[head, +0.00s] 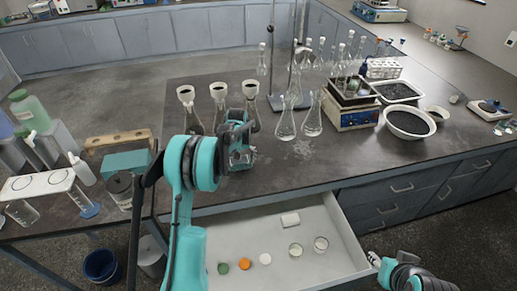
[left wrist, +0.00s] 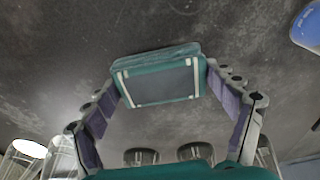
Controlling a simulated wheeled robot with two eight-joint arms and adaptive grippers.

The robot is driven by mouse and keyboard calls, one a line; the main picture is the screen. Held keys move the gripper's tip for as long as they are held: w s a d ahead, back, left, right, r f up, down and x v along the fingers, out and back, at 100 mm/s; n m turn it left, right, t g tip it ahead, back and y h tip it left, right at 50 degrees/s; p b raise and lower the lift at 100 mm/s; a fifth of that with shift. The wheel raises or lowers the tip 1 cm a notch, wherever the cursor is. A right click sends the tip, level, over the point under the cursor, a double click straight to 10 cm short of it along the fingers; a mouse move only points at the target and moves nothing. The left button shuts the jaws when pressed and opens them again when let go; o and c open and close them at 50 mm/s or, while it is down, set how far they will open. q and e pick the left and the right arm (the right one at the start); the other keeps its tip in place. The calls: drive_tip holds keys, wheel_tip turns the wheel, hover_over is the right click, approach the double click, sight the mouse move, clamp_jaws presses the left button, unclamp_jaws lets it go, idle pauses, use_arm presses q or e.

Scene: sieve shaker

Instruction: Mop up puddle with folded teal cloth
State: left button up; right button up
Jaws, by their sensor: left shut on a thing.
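The cloth shows a teal edge and a grey flat face with pale strips at both ends. In the head view the gripper mostly hides it. A faint pale patch (head: 303,148) marks the bench right of the gripper; I cannot tell whether it is the puddle. My right gripper (head: 376,260) is at the lower right, its opening unclear.
Flasks with funnels (head: 219,110) stand just behind the left gripper. An open drawer (head: 338,268) holding small round things juts out in front. A teal box (head: 125,164) is at left.

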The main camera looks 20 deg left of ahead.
use_arm(q)
drive_tip(key=r+p, duration=0.1)
drive_tip(key=r, duration=0.2)
drive_tip(key=shift+d, duration=0.2)
drive_tip(key=shift+a+r+p, duration=0.1)
drive_tip(key=shift+r+p, duration=0.3)
drive_tip(key=shift+p, duration=0.05)
drive_tip(key=shift+r+p, duration=0.55)
drive_tip(key=shift+r, duration=0.5)
